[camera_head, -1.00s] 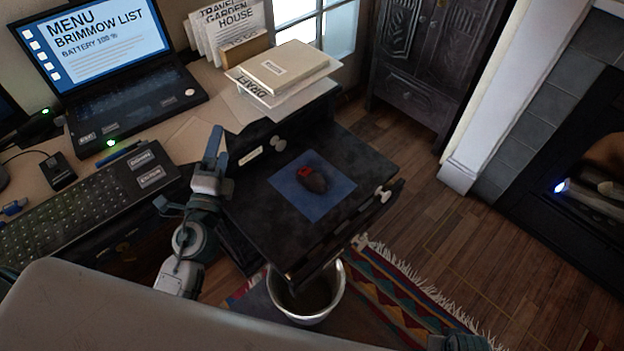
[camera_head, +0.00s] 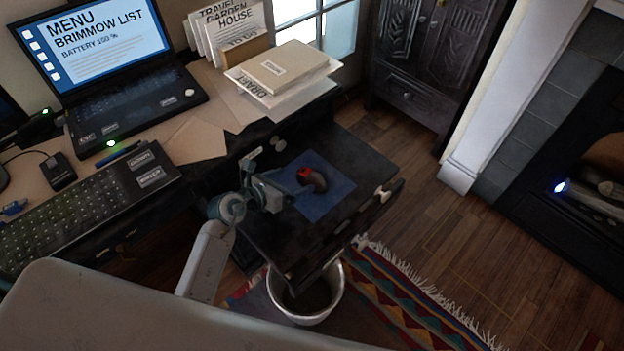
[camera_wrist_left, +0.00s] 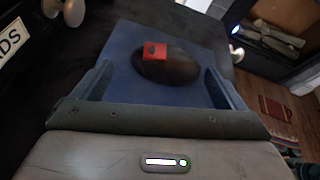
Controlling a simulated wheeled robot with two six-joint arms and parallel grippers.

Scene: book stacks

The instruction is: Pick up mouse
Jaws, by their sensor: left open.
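The mouse (camera_head: 316,182), dark with a red patch, lies on a blue square mat (camera_head: 335,197) in the open drawer of the desk. My left gripper (camera_head: 280,178) is just left of the mouse in the head view, with its jaws toward it. In the left wrist view the mouse (camera_wrist_left: 168,66) sits ahead, between the lines of the two open fingers (camera_wrist_left: 162,88). The gripper is empty; whether a finger touches the mouse I cannot tell. My right gripper is not clearly seen.
The drawer (camera_head: 352,150) has a light knob (camera_head: 383,195) on its front. A bin (camera_head: 310,305) stands below it on a patterned rug (camera_head: 385,290). A book stack (camera_head: 278,68), laptop (camera_head: 125,108) and keyboard (camera_head: 85,205) are on the desk. Wooden floor is clear to the right.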

